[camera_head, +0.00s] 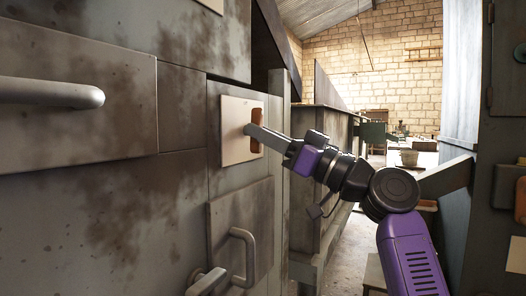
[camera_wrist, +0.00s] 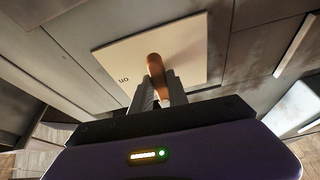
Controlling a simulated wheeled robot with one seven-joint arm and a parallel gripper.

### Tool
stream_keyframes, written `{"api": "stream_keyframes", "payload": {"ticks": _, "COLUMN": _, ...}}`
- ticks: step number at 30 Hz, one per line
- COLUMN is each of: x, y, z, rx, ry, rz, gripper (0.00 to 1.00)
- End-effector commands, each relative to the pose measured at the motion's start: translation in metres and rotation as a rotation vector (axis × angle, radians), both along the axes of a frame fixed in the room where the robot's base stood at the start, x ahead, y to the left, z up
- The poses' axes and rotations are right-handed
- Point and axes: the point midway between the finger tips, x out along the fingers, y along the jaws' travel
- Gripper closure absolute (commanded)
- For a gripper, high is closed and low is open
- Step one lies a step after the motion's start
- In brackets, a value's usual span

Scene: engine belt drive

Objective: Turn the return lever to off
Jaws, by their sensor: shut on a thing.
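The return lever (camera_wrist: 155,67) is a brown-orange handle on a pale square plate (camera_head: 236,146) fixed to a grey, stained metal cabinet front. In the head view the lever (camera_head: 256,117) shows above and below my gripper (camera_head: 250,131), which reaches it from the right. In the wrist view the plate (camera_wrist: 186,45) carries small lettering that looks like "on" left of the lever. My gripper (camera_wrist: 160,90) is shut on the lever, with its two fingers on either side of it.
A thick horizontal handle (camera_head: 52,93) sticks out at the left. Below the plate is a panel with a curved handle (camera_head: 247,256), and another handle (camera_head: 206,282) sits beside it. A workbench (camera_head: 332,125) stands behind my gripper. A grey post (camera_head: 462,80) rises at the right.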

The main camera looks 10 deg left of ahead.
Motion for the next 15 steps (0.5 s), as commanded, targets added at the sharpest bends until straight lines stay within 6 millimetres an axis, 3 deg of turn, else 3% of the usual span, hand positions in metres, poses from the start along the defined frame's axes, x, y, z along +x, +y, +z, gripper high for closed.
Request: {"api": "stream_keyframes", "payload": {"ticks": 15, "x": 0.0006, "y": -0.0002, "z": -0.0011, "rx": -0.033, "ry": -0.086, "rz": 0.001, "gripper": 1.00}}
